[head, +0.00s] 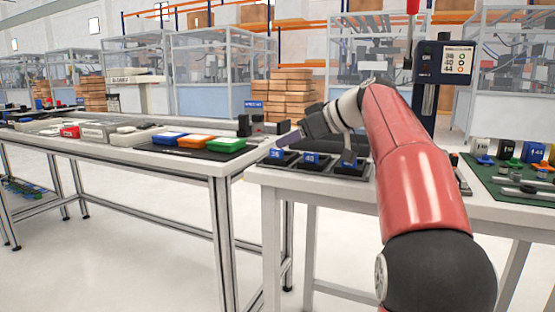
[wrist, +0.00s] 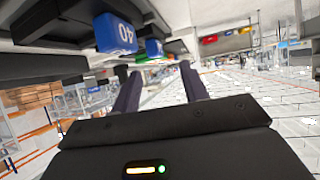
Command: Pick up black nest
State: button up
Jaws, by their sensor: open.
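Several black nests stand in a row on the near end of the right table; the middle nest (head: 309,168) holds a blue block (head: 311,158) marked 40. My gripper (head: 285,141) is above the row, pointing left, open and empty. In the wrist view, my gripper (wrist: 158,76) shows two separated fingers with nothing between them. A black nest (wrist: 52,24) and the blue block marked 40 (wrist: 115,34) appear tilted at upper left. I cannot tell which nest is meant.
A long left table (head: 95,146) carries blue, orange and green bins (head: 226,145) near its right end. A green mat (head: 505,185) with small parts lies on the right. A screen on a post (head: 443,63) stands behind my arm. A floor gap separates the tables.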

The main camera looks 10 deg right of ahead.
aim_at(276, 149)
jog(key=x, duration=0.5)
jog(key=shift+w+d+f, duration=0.1)
jog(key=shift+w+f, duration=0.05)
jog(key=shift+f, duration=0.1)
jog(key=shift+c, duration=0.4)
grip_shut()
